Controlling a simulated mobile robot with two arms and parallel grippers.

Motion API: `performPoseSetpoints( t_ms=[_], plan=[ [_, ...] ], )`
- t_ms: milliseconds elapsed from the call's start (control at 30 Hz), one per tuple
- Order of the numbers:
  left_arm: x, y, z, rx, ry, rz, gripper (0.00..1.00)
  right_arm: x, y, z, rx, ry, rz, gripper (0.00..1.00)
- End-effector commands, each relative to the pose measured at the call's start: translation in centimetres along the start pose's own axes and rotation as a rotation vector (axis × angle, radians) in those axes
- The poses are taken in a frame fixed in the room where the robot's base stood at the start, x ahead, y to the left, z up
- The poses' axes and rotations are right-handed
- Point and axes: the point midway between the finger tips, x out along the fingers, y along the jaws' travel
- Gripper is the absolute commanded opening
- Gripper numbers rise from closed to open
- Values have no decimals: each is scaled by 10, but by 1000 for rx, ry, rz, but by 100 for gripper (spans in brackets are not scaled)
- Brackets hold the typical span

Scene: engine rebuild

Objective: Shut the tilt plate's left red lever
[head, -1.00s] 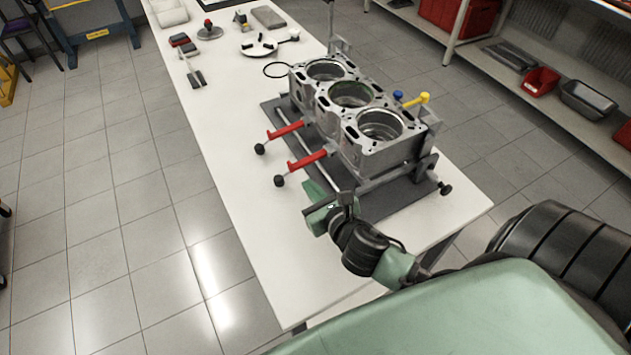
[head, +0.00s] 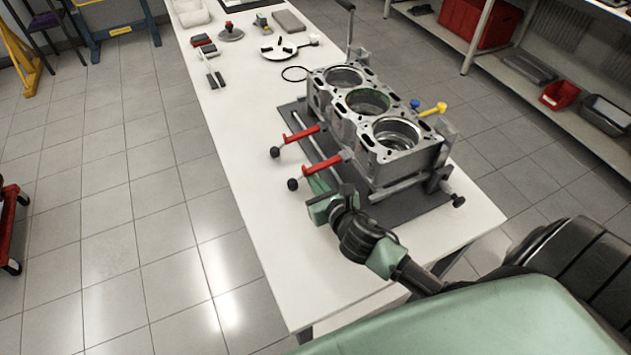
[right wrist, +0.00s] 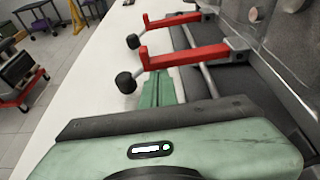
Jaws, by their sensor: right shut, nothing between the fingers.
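The tilt plate (head: 424,206) lies on the white bench under a grey engine block. Two red levers with black knobs stick out from its left side. The farther one (head: 302,134) is the more left one in the head view; the nearer one (head: 328,163) is closer to me. In the right wrist view, the nearer lever (right wrist: 190,55) crosses just beyond my fingers, and the farther lever (right wrist: 175,19) is behind it. My right gripper (head: 317,184) is shut and empty, its green fingertips (right wrist: 158,78) close to the nearer lever; contact cannot be told. My left gripper is out of view.
The engine block (head: 375,115) stands beside the levers, with a yellow handle (head: 434,109) on its far side. A black ring (head: 294,73), a white dish (head: 279,53) and small tools lie farther back. The bench's left front area is clear.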

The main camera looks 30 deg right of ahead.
Motion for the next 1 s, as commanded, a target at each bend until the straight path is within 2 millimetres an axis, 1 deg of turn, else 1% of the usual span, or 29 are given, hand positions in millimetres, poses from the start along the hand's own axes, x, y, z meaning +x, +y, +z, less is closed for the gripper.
performPoseSetpoints(
  t_ms=[33,333,533,667,800,1000],
  plan=[
    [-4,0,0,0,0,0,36,-1,0,3,9,0,3,0],
    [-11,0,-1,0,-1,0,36,-2,0,8,51,-1,19,0],
    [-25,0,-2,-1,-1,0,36,-6,0,18,126,-2,46,0],
    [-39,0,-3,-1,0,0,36,-9,-1,29,213,-3,78,0],
    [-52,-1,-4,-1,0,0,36,-13,-3,40,337,-2,120,0],
    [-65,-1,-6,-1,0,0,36,-18,-8,54,509,-2,179,0]
  ],
)
